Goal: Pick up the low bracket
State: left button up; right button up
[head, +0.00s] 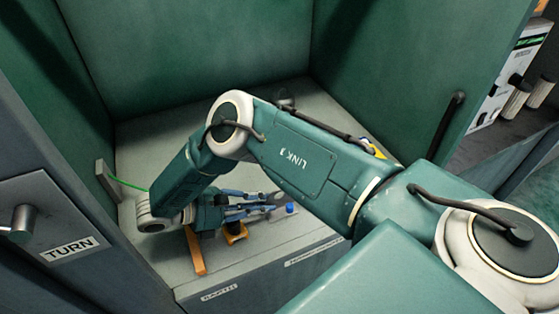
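My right gripper (272,203) is low over the bench inside the green bay, pointing right. Its two fingers lie one above the other in the picture, with a gap along their length. Whether the tips are apart or closed on something grey there is too small to tell. An orange part (236,236) sits below the gripper, partly covered by it. An orange bar (194,252) lies to its left. I cannot tell for sure which part is the low bracket. My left gripper is not in view.
A small blue knob (291,209) stands just right of the fingertips. A yellow part (376,149) shows behind my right arm. Green walls enclose the bench (160,150) at the back and sides. A panel marked TURN (70,248) is at left. My arm hides the bench's right part.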

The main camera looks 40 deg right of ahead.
jog(key=shift+s+d+f, duration=0.2)
jog(key=shift+d+f, duration=0.1)
jog(key=shift+d, duration=0.3)
grip_shut()
jog(key=shift+w+r, duration=0.1)
jog(key=shift+r, duration=0.1)
notch_tip(320, 180, up, 20)
jog(key=shift+p, duration=0.35)
